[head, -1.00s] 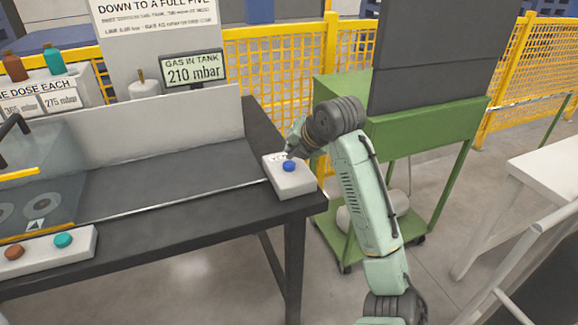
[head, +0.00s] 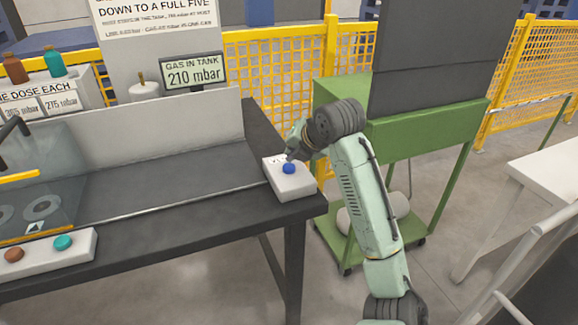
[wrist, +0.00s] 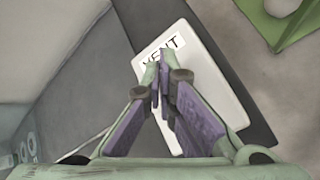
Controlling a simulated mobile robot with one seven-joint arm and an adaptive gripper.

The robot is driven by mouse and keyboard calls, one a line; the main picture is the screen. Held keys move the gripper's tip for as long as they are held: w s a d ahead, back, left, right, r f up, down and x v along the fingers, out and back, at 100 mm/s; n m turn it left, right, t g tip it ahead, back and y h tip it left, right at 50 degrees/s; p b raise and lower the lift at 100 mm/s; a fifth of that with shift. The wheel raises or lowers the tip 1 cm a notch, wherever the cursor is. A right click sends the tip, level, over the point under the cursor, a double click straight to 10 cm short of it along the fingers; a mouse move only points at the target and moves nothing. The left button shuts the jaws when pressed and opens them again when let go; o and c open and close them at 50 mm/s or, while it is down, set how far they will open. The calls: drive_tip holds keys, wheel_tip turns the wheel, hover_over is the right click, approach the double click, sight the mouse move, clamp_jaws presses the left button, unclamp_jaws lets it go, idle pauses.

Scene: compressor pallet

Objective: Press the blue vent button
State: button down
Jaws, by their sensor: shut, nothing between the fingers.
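The blue vent button (head: 289,168) sits on a white box (head: 292,184) at the right end of the dark bench. In the wrist view the box (wrist: 215,95) carries a label reading VENT, and the button is hidden behind my fingers. My gripper (wrist: 161,62) is shut and empty, its fingertips over the box near the label. In the head view my gripper (head: 290,156) is just behind and above the button; I cannot tell whether it touches it.
A display (head: 193,73) reads "GAS IN TANK 210 mbar". A white box (head: 40,252) with a brown button (head: 14,255) and a teal button (head: 63,243) lies at the left front. A green cart (head: 430,135) stands right of the bench (head: 170,220).

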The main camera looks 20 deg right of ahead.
sight(292, 166)
drive_tip(key=shift+f+b, duration=0.5)
drive_tip(key=shift+f+b, duration=0.55)
drive_tip(key=shift+f, duration=0.05)
idle(0.7)
drive_tip(key=shift+r, duration=0.15)
idle(0.3)
drive_tip(key=shift+r+p, duration=0.6)
drive_tip(key=shift+r, duration=0.3)
drive_tip(key=shift+r+p, duration=1.6)
drive_tip(key=shift+r, duration=1)
drive_tip(key=shift+f, duration=0.1)
